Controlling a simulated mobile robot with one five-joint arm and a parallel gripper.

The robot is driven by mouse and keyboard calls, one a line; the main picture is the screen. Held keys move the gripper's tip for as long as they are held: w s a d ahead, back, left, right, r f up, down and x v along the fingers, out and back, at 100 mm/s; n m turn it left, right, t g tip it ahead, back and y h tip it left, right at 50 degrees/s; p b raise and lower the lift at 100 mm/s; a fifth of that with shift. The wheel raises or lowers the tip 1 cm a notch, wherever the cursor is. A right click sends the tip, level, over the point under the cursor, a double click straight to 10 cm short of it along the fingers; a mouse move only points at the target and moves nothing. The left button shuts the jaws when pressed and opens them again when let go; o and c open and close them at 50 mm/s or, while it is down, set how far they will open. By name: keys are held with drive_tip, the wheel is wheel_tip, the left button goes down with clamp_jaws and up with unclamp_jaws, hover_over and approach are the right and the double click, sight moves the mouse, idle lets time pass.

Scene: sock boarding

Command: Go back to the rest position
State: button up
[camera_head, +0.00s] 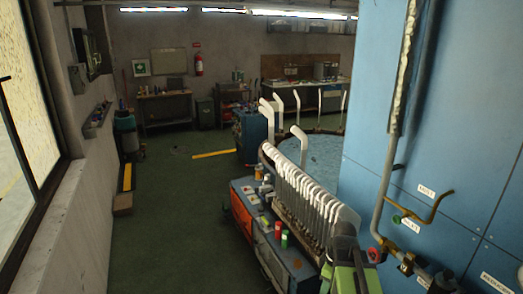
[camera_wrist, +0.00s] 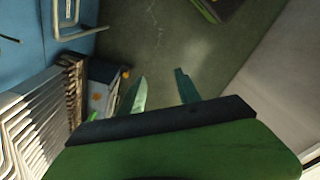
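My gripper (camera_wrist: 160,88) shows in the wrist view with its two green fingers apart and nothing between them. It is open over the dark green floor (camera_wrist: 150,45). A row of pale leg-shaped boarding forms (camera_head: 310,195) stands in a rack on a workbench in the head view. The row also shows at the left of the wrist view (camera_wrist: 32,125), beside my fingers and apart from them. In the head view my green arm is at the bottom right, in front of the row's near end, and the fingertips cannot be made out there.
A blue machine (camera_head: 460,120) with pipes and valves stands close on the right. A round blue table (camera_head: 322,150) with upright white forms is behind the rack. Cans and small boxes sit on the workbench (camera_head: 292,262).

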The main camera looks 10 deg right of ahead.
drive_tip(key=a+f+m+b, duration=0.1)
drive_tip(key=a+f+m, duration=0.1)
drive_tip(key=a+m, duration=0.3)
drive_tip(key=s+a+f+m+h+b, duration=0.1)
drive_tip(key=a+f+m, duration=0.1)
drive_tip(key=a+m, duration=0.3)
drive_tip(key=shift+s+a+b, duration=0.3)
drive_tip(key=shift+a, duration=0.9)
drive_tip(key=shift+d, duration=0.1)
drive_tip(key=shift+c, duration=0.4)
